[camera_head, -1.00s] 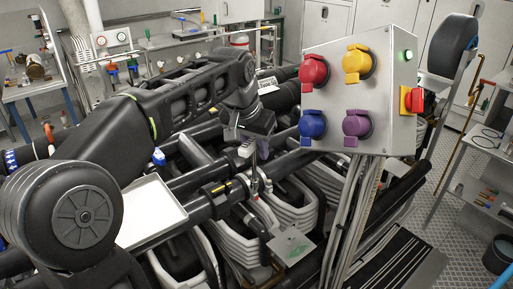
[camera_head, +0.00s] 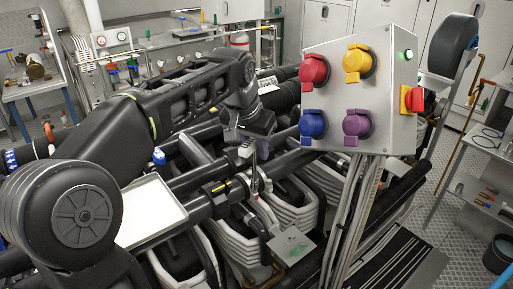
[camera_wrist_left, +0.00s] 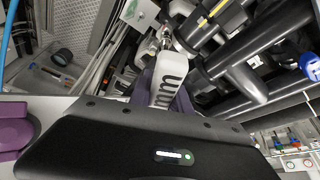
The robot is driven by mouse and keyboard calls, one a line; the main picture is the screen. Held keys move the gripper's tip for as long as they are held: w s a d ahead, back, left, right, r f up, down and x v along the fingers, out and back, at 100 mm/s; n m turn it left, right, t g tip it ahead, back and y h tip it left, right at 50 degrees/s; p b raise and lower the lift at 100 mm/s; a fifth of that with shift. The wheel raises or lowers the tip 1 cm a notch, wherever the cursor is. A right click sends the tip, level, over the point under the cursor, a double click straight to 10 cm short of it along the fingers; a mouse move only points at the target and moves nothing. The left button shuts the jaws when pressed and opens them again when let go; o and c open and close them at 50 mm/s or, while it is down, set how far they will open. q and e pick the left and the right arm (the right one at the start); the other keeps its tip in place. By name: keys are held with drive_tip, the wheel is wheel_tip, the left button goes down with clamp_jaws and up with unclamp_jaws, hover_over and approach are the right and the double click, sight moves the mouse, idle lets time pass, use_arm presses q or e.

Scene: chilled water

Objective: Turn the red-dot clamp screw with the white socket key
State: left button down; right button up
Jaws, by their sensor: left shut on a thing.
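My left gripper (camera_head: 254,146) reaches over the dark pipes in the head view, its fingers pointing down. In the left wrist view the purple fingers of my left gripper (camera_wrist_left: 165,90) are shut on the white socket key (camera_wrist_left: 168,80), which has dark "mm" lettering. The key's far end is close to a small metal fitting (camera_wrist_left: 165,38); I cannot tell whether they touch. In the head view a thin upright shaft (camera_head: 255,183) stands below the gripper, beside a black pipe clamp. The red dot on the clamp screw cannot be made out clearly. My right gripper is not in view.
A grey control box (camera_head: 385,95) with red, yellow, blue and purple covers stands close to the right of the gripper. A white tray (camera_head: 150,212) lies to the left, empty. Black pipes and white ribbed hoses (camera_head: 240,240) crowd the space below.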

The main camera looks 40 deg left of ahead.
use_arm(q)
drive_tip(key=shift+f+b, duration=0.55)
drive_tip(key=shift+f, duration=0.15)
idle(0.4)
drive_tip(key=shift+d+m+h, duration=0.1)
drive_tip(key=shift+m+h, duration=0.2)
drive_tip(key=shift+m, duration=0.4)
drive_tip(key=shift+m, duration=0.6)
drive_tip(key=shift+h, duration=0.3)
drive_tip(key=shift+d+m+p, duration=0.1)
drive_tip(key=shift+m+p, duration=0.3)
drive_tip(key=shift+m, duration=0.3)
drive_tip(key=shift+h, duration=0.3)
